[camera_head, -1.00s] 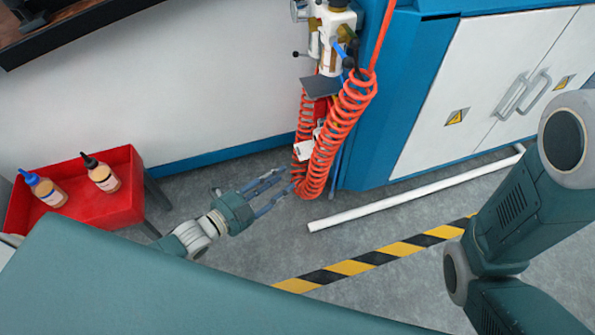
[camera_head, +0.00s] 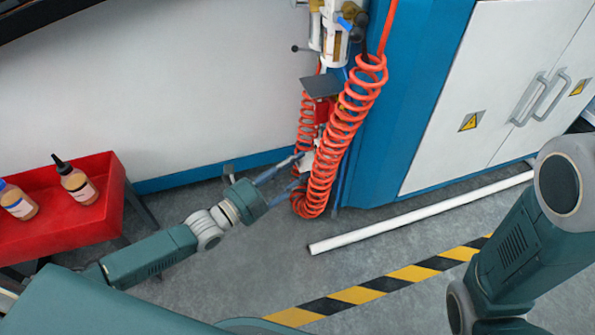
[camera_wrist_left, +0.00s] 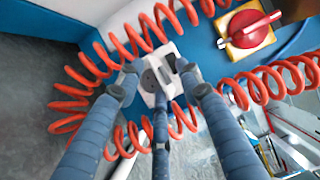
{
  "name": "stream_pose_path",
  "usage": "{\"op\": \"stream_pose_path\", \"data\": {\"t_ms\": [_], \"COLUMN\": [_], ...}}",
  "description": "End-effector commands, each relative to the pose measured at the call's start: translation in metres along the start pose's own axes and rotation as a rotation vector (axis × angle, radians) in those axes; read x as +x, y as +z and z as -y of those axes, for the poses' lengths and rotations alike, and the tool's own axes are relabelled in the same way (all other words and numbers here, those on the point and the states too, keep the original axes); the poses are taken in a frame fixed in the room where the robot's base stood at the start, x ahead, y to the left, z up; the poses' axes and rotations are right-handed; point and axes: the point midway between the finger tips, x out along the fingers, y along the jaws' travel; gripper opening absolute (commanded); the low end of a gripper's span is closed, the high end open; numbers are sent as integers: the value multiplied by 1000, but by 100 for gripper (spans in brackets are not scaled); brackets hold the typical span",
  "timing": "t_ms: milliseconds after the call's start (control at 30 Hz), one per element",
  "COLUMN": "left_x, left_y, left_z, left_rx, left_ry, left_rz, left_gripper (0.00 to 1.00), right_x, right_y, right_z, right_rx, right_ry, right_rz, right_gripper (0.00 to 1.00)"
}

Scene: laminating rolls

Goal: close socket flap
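The white socket (camera_wrist_left: 150,88) shows in the left wrist view, with a dark round outlet face. A dark piece at its upper right may be the raised flap (camera_wrist_left: 169,63); I cannot tell for sure. In the head view the socket (camera_head: 307,161) is a small white shape behind the orange coil. My left gripper (camera_head: 296,170) reaches it from the left. In the wrist view its fingers (camera_wrist_left: 158,82) are spread, two on either side of the socket and one below, with nothing held between them. Whether a fingertip touches the socket is unclear. My right gripper is out of view.
Orange coiled hoses (camera_head: 341,130) hang right beside the socket and loop around the fingers in the wrist view. A red rotary switch (camera_wrist_left: 250,25) sits at upper right. A red tray with bottles (camera_head: 60,225) stands left. A white pipe (camera_head: 420,212) lies on the floor.

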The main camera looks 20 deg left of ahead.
Motion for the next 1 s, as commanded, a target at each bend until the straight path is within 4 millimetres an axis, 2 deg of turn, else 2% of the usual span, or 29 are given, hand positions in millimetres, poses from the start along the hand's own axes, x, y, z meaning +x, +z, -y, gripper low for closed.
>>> {"op": "stream_pose_path", "data": {"t_ms": [100, 367, 467, 567, 767, 1000], "left_x": [7, 8, 8, 8, 8, 10], "left_y": [0, 0, 0, 0, 0, 0], "left_z": [-1, 0, 0, 0, -2, -20], "left_rx": [0, -1, -1, -1, -5, -74], "left_ry": [0, 1, 1, 1, -9, -172], "left_rz": [-1, -1, 0, 0, 1, 5], "left_gripper": [36, 36, 20, 0, 0, 0], "right_x": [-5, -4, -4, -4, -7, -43], "right_y": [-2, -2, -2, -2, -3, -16], "right_z": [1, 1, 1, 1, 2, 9], "right_rx": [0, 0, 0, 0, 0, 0], "right_ry": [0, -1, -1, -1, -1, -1], "right_rz": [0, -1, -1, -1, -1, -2], "right_gripper": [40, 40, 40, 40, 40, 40]}}
